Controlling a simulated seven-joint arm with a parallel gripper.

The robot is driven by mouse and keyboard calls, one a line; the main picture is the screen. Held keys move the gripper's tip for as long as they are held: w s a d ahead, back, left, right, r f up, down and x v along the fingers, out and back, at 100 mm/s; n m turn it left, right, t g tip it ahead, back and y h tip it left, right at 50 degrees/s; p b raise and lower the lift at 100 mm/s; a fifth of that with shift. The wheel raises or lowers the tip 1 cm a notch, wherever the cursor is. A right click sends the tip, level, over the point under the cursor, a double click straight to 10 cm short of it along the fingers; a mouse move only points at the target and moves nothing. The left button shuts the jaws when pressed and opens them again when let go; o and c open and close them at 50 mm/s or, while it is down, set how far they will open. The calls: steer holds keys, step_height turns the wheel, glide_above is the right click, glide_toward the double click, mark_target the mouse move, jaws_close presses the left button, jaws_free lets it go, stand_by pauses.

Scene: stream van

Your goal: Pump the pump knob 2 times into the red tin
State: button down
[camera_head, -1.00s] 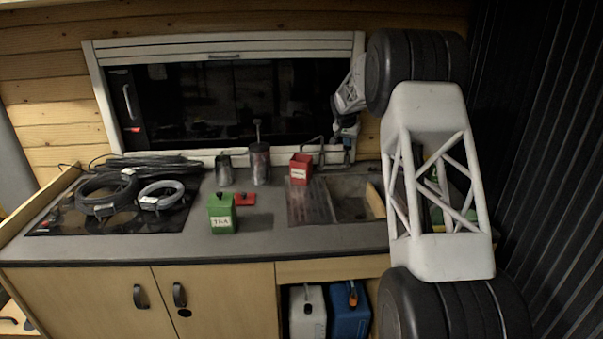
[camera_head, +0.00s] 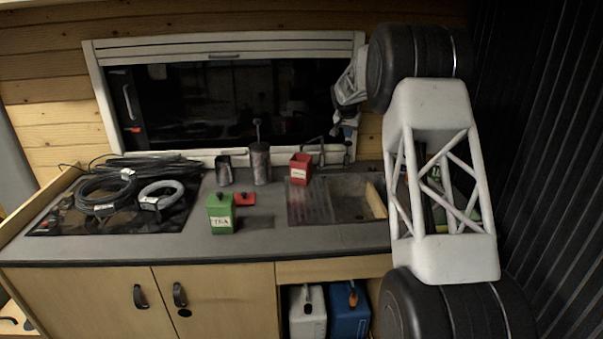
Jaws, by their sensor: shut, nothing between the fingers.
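The red tin (camera_head: 300,170) has a white label and stands upright on the counter, just left of the sink. A grey metal canister (camera_head: 260,163) stands to its left, with a thin stem rising from its top to a small dark pump knob (camera_head: 257,122). My gripper (camera_head: 346,128) is small in view, in front of the window frame's right edge, above the back of the sink. It is shut and empty, right of and apart from both the knob and the red tin. Its fingertips are hard to make out.
A small dark metal cup (camera_head: 224,170) stands left of the canister. A green TEA tin (camera_head: 221,213) and a flat red lid (camera_head: 245,199) are nearer the front. Coiled cables (camera_head: 105,195) cover the hob at left. A tap (camera_head: 322,146) stands behind the sink (camera_head: 345,199).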

stand_by(0.6)
steer(key=shift+r, duration=3)
steer(key=s+a+r+n, duration=0.15)
steer(key=s+r, duration=0.25)
steer(key=s, duration=0.9)
steer(key=s+a+r+n+y, duration=0.1)
steer(key=s+a+r, duration=0.25)
steer(key=s, duration=1.05)
steer(key=s+a+r+n, duration=0.1)
steer(key=s+r, duration=0.3)
steer(key=s, duration=0.9)
steer(key=s+a+f, duration=0.1)
steer(key=s+f, duration=0.3)
steer(key=s, duration=0.9)
steer(key=s+a+f+n+g, duration=0.1)
steer(key=s+f, duration=0.3)
steer(key=s, duration=0.9)
steer(key=s+a+f+n+y, duration=0.1)
steer(key=s+f, duration=0.3)
steer(key=s, duration=0.9)
steer(key=shift+s+a, duration=0.25)
steer(key=shift+a, duration=0.2)
